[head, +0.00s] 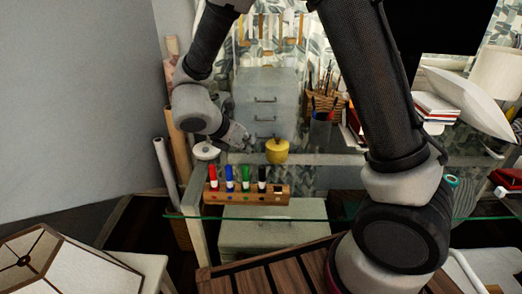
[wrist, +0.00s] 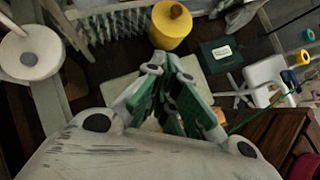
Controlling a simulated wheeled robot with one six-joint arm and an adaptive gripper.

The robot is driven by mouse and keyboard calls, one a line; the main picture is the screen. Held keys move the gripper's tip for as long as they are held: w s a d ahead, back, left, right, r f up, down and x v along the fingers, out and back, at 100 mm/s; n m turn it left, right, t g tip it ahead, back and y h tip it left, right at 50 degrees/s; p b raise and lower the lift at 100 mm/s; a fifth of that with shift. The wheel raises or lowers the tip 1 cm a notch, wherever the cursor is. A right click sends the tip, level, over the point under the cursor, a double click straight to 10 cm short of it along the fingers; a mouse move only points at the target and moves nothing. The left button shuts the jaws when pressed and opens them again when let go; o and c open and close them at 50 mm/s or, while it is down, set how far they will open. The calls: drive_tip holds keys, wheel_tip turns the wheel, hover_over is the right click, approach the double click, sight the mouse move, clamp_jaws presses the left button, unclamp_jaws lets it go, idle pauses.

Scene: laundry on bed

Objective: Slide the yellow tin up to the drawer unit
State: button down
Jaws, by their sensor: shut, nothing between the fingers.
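The yellow tin (head: 277,152), a small round tin with a knob on its lid, stands upright on the glass desk. The grey drawer unit (head: 265,90) stands behind it, with several handled drawers; the gap between them is hard to judge. My gripper (head: 248,143) is shut and empty, low over the desk just left of the tin. In the wrist view the tin (wrist: 171,27) is just beyond my shut fingertips (wrist: 168,62); I cannot tell whether they touch it.
A wooden rack (head: 245,196) with several markers stands in front of the tin. A white round object (head: 206,151) lies left of my gripper. A dark pen cup (head: 320,130) and a wicker basket (head: 325,103) stand to the right. The glass edge (head: 340,218) is at the front.

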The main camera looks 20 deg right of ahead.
sight(270, 150)
drive_tip(key=shift+m, duration=0.4)
drive_tip(key=x, duration=1)
drive_tip(key=shift+d+r, duration=0.15)
drive_tip(key=shift+d, duration=0.15)
drive_tip(key=shift+w+d, duration=0.55)
drive_tip(key=shift+d, duration=0.35)
